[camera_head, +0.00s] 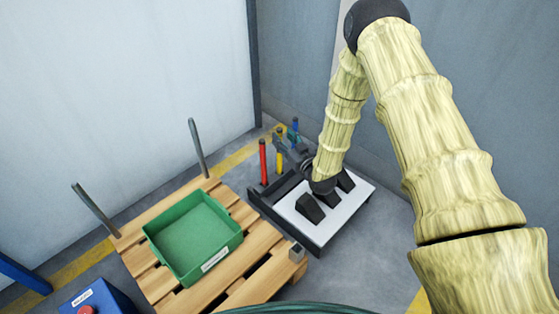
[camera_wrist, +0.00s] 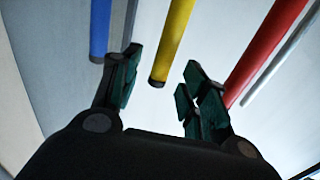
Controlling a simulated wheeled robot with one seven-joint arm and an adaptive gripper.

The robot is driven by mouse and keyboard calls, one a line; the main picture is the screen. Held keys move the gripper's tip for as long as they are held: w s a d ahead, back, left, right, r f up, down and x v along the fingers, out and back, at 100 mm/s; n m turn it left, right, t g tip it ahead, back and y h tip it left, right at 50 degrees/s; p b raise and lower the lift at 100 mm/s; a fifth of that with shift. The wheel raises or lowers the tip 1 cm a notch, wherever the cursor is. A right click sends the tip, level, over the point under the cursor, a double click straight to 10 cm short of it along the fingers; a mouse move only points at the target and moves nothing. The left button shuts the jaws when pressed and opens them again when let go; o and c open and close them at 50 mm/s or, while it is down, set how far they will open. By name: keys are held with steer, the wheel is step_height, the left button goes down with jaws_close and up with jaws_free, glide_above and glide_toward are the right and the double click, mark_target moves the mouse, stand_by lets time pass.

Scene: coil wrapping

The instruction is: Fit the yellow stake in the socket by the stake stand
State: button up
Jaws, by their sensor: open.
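The yellow stake (camera_head: 279,160) stands upright at the stake stand (camera_head: 325,226), between a red stake (camera_head: 263,161) and a blue stake (camera_head: 295,127). My gripper (camera_head: 284,141) is at the upper part of the yellow stake. In the wrist view the open jaws (camera_wrist: 158,78) have the yellow stake (camera_wrist: 172,45) between them, with clear gaps to both fingers. The blue stake (camera_wrist: 100,32) is close to the left finger, and the red stake (camera_wrist: 264,52) is by the right finger. A small grey square socket (camera_head: 297,252) is at the pallet corner nearest the stand.
The wooden pallet (camera_head: 262,238) carries a green bin (camera_head: 195,236). Grey posts (camera_head: 197,148) stand at its other corners. A grey rod (camera_wrist: 280,58) shows beyond the red stake. Dark blocks (camera_head: 309,208) sit on the stand's white top. Walls close off the back.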

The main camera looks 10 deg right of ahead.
mark_target(281, 135)
steer(key=shift+b+x, duration=0.75)
steer(key=shift+x, duration=1.05)
jaws_close()
